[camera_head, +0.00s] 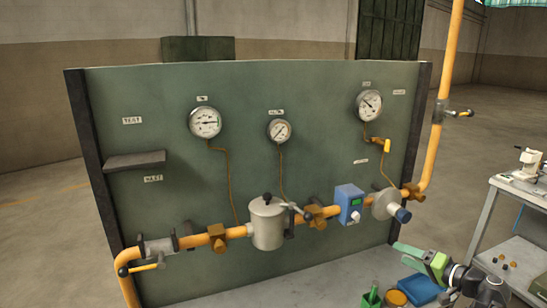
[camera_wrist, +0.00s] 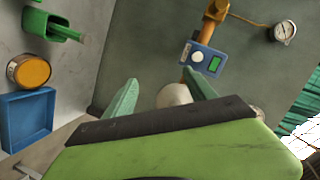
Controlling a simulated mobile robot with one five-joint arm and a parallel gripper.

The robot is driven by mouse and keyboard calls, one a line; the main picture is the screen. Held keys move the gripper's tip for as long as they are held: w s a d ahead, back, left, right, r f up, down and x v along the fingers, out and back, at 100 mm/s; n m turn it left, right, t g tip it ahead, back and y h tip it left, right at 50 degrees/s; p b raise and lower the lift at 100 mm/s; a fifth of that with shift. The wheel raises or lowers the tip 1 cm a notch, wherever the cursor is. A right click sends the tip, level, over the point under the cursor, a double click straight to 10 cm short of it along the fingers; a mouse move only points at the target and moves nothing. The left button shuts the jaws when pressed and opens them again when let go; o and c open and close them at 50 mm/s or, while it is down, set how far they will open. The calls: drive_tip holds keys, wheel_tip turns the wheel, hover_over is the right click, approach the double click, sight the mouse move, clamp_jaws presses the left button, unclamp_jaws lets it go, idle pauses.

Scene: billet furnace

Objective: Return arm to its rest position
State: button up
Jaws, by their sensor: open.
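My gripper (camera_head: 403,249) is at the lower right of the head view, with a green body and pale green fingers pointing left toward the panel. In the wrist view its two fingers (camera_wrist: 160,78) stand apart with nothing held between them. My dark arm reaches in from the lower right corner. The gripper is in front of the lower right of the green gauge panel (camera_head: 330,110). A round grey fitting with a blue end (camera_head: 390,206) is above it on the pipe in the head view. I cannot tell whether the fingers touch anything.
A yellow pipe (camera_head: 133,292) runs along the panel with a metal canister (camera_head: 267,222) and a blue meter box (camera_head: 350,203). A blue tray (camera_wrist: 27,118), an orange-topped tin (camera_wrist: 30,70) and a green holder (camera_wrist: 48,24) are close by. A grey table (camera_head: 487,223) stands right.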

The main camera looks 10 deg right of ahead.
drive_tip(key=w+a+f+n+g, duration=0.1)
drive_tip(key=w+a+f+g, duration=0.15)
drive_tip(key=a, duration=0.25)
drive_tip(key=w+a+f+n+g+y, duration=0.1)
drive_tip(key=a+f, duration=0.2)
drive_tip(key=a, duration=0.1)
drive_tip(key=w+a+f+n+g, duration=0.1)
drive_tip(key=a+f+g, duration=0.1)
drive_tip(key=a, duration=0.3)
drive_tip(key=s+a+f+n+g+h, duration=0.2)
drive_tip(key=a+f+g+h, duration=0.1)
drive_tip(key=a, duration=0.8)
drive_tip(key=s+a+f+n+g+h, duration=0.2)
drive_tip(key=a+f+g, duration=0.4)
drive_tip(key=a, duration=0.5)
drive_tip(key=shift+a+f+n+h, duration=0.25)
drive_tip(key=shift+f+n+h, duration=0.05)
drive_tip(key=shift+f+h, duration=0.6)
